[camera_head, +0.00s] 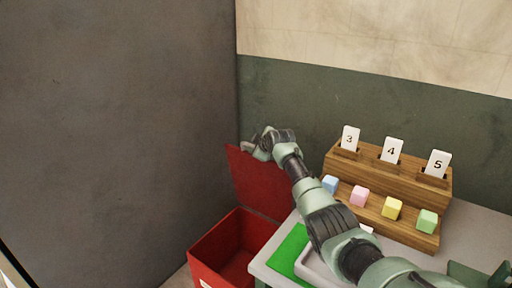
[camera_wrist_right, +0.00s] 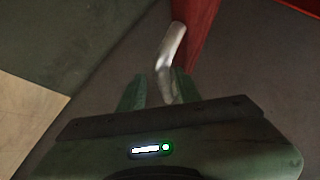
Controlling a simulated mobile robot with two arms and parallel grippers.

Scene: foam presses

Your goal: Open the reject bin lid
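The red reject bin (camera_head: 203,253) stands on the floor at the lower middle of the head view, left of the table. Its red lid (camera_head: 262,185) stands raised, tilted up at the back, and the bin's inside shows. My right gripper (camera_head: 258,148) is at the lid's upper edge. In the right wrist view, the silvery bent handle (camera_wrist_right: 170,48) runs along the red lid (camera_wrist_right: 194,32) and down between the two fingers of the right gripper (camera_wrist_right: 160,82). Whether the fingers press on the handle is unclear. My left gripper is not in view.
The table (camera_head: 465,218) is to the right, holding a wooden rack (camera_head: 385,176) with number cards and coloured blocks. A green mat (camera_head: 288,250) and a white tray (camera_head: 313,268) lie near its left edge. A grey wall closes off the left.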

